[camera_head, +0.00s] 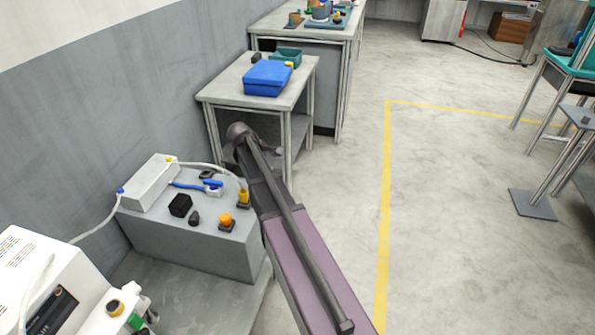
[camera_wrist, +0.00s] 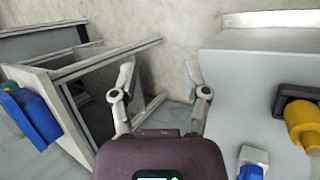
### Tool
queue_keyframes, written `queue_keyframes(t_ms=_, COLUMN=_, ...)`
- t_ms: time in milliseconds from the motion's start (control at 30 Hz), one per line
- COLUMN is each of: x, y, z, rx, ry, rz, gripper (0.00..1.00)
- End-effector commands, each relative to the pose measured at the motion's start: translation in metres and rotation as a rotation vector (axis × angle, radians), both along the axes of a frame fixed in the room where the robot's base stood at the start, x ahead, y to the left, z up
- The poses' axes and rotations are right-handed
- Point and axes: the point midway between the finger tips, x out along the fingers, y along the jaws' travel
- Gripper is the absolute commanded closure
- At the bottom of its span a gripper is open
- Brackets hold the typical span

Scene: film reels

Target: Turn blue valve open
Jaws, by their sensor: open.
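The blue valve (camera_head: 211,184) has a blue lever-like handle and a small pale body. It sits on top of a grey cabinet (camera_head: 190,249) at the left in the head view. In the wrist view, a blue and white part that looks like the valve (camera_wrist: 250,173) is cut off by the bottom edge, right of my gripper. My gripper (camera_wrist: 158,82) is open, with nothing between its fingers. It is apart from the valve, beside the grey cabinet face.
A yellow fitting (camera_head: 243,197), an orange knob (camera_head: 226,219) and a black block (camera_head: 180,205) share the cabinet top with a white box (camera_head: 152,183). A side table (camera_head: 236,85) with a blue case (camera_head: 268,77) stands behind. Open floor lies to the right.

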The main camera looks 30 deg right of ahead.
Motion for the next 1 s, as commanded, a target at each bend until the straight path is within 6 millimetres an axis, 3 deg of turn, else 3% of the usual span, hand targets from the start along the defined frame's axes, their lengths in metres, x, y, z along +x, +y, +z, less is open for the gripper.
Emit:
queue_keyframes(t_ms=600, x=-0.033, y=-0.065, z=-0.026, rx=-0.249, ry=0.165, rz=0.192, gripper=0.4)
queue_keyframes(t_ms=1000, x=-0.042, y=-0.084, z=-0.028, rx=-0.329, ry=0.234, rz=0.25, gripper=0.4)
